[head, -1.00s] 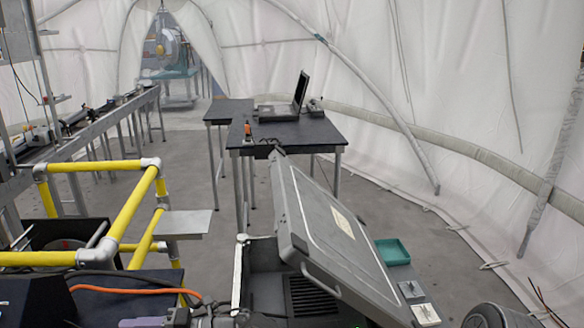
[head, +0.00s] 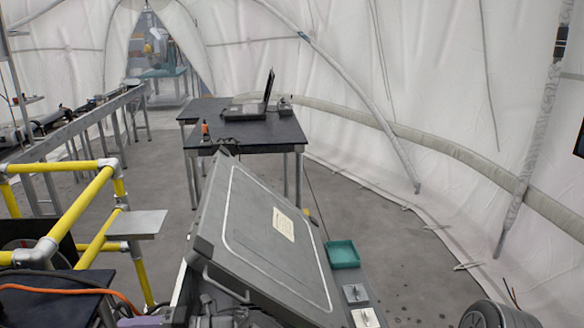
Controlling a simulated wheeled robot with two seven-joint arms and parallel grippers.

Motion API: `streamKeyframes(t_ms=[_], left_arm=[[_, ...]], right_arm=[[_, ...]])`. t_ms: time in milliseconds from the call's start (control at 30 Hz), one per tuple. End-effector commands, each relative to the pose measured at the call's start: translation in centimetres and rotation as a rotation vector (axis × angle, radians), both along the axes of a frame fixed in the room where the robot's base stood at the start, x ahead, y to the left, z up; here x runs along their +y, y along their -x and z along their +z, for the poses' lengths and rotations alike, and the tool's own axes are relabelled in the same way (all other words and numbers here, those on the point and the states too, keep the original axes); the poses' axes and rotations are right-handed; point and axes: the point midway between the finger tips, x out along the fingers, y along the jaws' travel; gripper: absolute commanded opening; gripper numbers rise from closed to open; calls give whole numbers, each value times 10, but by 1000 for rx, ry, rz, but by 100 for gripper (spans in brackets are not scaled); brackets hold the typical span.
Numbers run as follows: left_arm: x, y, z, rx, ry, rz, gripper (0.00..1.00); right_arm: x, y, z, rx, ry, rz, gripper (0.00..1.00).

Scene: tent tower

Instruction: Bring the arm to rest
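Neither of my grippers shows clearly in the head view. A grey and purple part (head: 140,321) is cut off by the bottom edge, and I cannot tell what it is. A large grey case lid (head: 262,238) with a pale label (head: 284,224) stands tilted at the bottom centre. No hand is visible on the lid.
A yellow pipe railing (head: 82,205) with a small grey shelf (head: 136,224) stands at left. A dark table (head: 265,135) holds a laptop (head: 262,100). A teal tray (head: 342,254) lies right of the lid. Open grey floor (head: 400,265) lies at right.

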Motion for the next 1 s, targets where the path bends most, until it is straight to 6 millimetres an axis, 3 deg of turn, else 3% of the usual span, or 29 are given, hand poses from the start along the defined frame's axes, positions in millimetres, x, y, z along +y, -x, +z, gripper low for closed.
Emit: streamKeyframes(t_ms=[233, 433, 633, 733, 867, 967, 1000], left_arm=[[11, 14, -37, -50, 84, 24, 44], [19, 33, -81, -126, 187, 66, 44], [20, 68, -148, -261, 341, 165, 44], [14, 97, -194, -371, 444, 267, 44], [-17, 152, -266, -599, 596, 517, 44], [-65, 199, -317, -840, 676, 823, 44], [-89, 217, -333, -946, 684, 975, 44]], right_arm=[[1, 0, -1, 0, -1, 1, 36], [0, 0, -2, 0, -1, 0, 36], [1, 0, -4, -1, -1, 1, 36], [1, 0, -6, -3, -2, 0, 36], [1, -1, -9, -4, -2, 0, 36], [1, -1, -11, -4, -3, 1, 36], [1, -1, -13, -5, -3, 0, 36]])
